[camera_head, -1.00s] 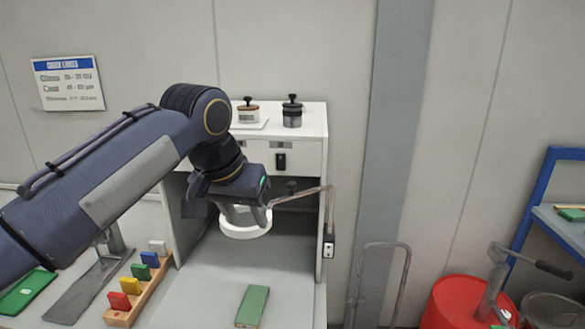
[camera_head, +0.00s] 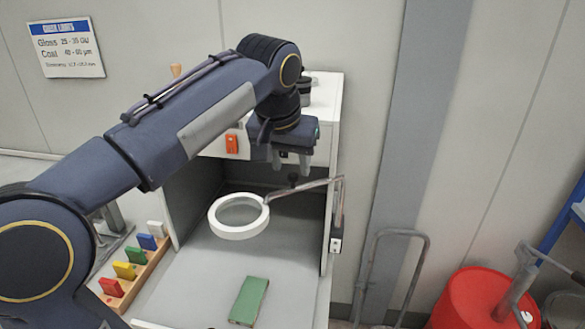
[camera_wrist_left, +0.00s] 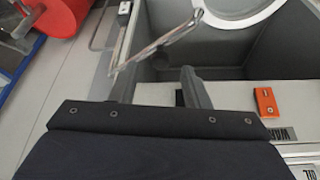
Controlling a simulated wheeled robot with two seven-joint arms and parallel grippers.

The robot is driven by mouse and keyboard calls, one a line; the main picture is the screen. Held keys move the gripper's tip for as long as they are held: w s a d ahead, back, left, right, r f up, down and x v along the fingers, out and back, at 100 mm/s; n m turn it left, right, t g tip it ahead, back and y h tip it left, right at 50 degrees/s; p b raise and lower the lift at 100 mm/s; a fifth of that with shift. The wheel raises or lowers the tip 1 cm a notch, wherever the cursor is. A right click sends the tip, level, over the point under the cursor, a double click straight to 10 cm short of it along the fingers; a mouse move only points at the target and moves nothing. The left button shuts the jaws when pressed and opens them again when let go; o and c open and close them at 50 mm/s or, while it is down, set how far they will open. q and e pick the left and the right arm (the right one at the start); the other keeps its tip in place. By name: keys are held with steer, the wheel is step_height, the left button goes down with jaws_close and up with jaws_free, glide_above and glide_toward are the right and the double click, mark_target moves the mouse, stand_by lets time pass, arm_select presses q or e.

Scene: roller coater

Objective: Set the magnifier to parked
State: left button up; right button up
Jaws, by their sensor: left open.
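The magnifier is a white ring lens (camera_head: 238,233) on a thin jointed arm (camera_head: 305,187). The arm runs from the right wall of the open booth, and the ring hangs over the booth's front floor. In the left wrist view the ring (camera_wrist_left: 235,22) is cut off at the top right, with its arm (camera_wrist_left: 165,45) reaching down to the left. My left gripper (camera_head: 290,166) is open and empty, above and right of the ring, before the booth's upper front; its fingers (camera_wrist_left: 160,88) also show in the left wrist view. My right gripper is not in view.
The booth (camera_head: 325,130) has an orange switch (camera_head: 232,144) on its front. A green block (camera_head: 249,300) lies on the grey surface below the ring. A wooden rack (camera_head: 150,270) with several coloured tabs stands at left. A red bucket (camera_head: 465,300) stands at right.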

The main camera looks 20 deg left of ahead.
mark_target(283, 192)
arm_select(q)
steer(key=shift+x, duration=1.3)
jaws_close()
